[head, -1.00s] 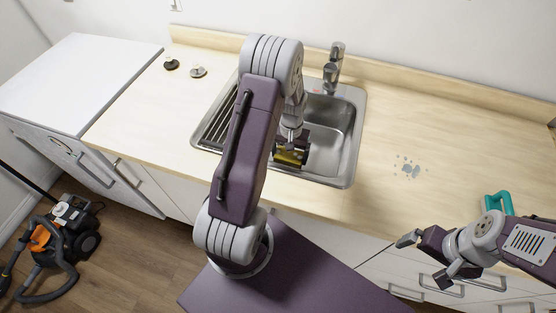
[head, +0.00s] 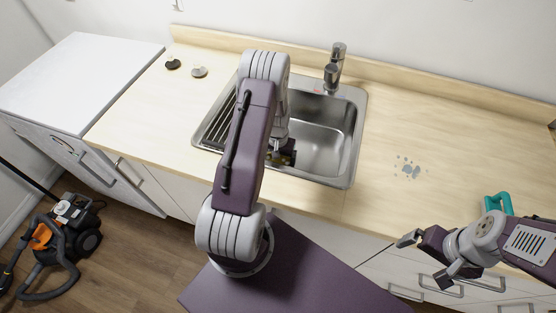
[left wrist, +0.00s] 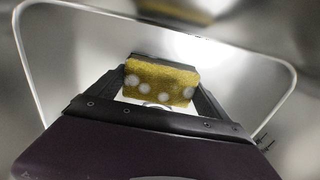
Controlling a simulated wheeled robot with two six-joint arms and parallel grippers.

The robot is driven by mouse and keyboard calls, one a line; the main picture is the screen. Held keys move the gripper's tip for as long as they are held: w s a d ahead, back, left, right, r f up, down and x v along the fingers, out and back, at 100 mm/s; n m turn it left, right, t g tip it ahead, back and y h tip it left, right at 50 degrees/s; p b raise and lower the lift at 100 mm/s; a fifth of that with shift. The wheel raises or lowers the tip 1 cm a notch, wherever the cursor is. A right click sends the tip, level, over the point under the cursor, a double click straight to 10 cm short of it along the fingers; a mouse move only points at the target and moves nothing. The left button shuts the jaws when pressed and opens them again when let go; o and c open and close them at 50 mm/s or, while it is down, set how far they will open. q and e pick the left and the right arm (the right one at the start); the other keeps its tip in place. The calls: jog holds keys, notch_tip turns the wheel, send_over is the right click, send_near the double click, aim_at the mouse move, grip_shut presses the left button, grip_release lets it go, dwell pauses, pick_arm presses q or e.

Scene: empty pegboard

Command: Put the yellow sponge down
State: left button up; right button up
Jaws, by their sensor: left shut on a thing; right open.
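The yellow sponge (left wrist: 160,75), with pale round spots, is between the fingers of my left gripper (left wrist: 160,92) in the left wrist view. The gripper is shut on it. In the head view the left gripper (head: 282,155) is over or inside the front part of the steel sink (head: 347,165), mostly hidden behind my left arm. My right gripper (head: 425,259) is open and empty in front of the counter's right part.
A faucet (head: 334,68) stands behind the sink. Two small knobs (head: 198,72) lie at the left. A vacuum cleaner (head: 70,225) is on the floor.

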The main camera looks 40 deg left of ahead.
pick_arm(q)
jog(key=o, duration=1.1)
jog(key=shift+f, duration=0.1)
jog(key=shift+c, duration=0.2)
notch_tip(320, 180, up, 12)
jog(key=r, duration=0.1)
notch_tip(320, 180, up, 6)
jog(key=m+t, duration=0.1)
jog(key=m, duration=0.2)
send_over(298, 190)
jog(key=shift+s+d, duration=0.1)
jog(key=shift+d, duration=0.1)
jog(key=shift+s, duration=0.1)
jog(key=shift+w+a+f, duration=0.15)
jog(key=shift+w+a, duration=0.1)
jog(key=shift+d, duration=0.1)
